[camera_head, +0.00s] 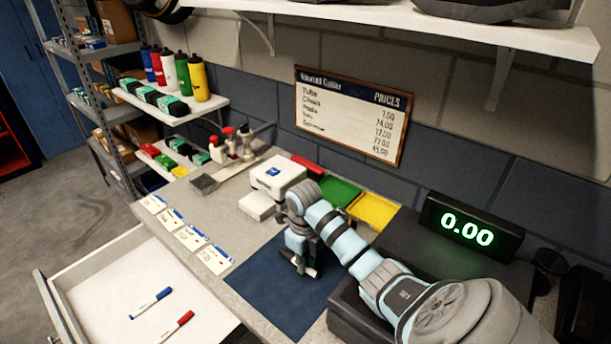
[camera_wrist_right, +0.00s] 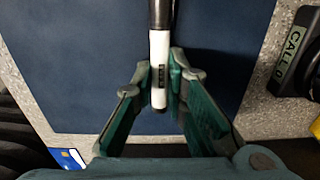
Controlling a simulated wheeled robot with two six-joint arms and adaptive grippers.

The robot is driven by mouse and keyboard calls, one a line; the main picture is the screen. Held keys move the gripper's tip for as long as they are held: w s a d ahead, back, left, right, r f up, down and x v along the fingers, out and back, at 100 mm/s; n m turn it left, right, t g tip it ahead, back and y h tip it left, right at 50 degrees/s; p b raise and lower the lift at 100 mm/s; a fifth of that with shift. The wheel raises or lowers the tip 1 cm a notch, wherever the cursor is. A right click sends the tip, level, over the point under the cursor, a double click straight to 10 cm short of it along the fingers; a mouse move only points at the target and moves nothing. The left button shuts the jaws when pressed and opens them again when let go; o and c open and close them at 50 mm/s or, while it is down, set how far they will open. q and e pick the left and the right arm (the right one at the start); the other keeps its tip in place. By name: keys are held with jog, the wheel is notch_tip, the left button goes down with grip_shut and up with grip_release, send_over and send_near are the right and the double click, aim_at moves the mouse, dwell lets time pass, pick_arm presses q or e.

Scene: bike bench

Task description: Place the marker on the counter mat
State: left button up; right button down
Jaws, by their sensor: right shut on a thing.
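The dark blue counter mat (camera_head: 262,283) lies flat on the counter and also fills most of the right wrist view (camera_wrist_right: 85,60). My right gripper (camera_head: 299,264) is low over the mat, pointing down. In the right wrist view its fingers (camera_wrist_right: 161,72) are shut on a marker (camera_wrist_right: 159,45) with a white body and a black part at the far end. The marker lies over the mat; I cannot tell whether it touches it. A sliver of it shows in the head view (camera_head: 312,273). My left gripper is not in view.
The open drawer (camera_head: 92,258) at the lower left holds a blue marker (camera_head: 151,302) and a red marker (camera_head: 172,331). Several cards (camera_head: 190,238) line the counter's edge. A white box (camera_head: 278,174), a green tray (camera_head: 340,191) and a price display (camera_head: 468,228) stand behind.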

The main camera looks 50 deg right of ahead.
jog(key=shift+f, duration=0.25)
jog(key=c, duration=1.6)
grip_release()
jog(key=shift+r, duration=0.1)
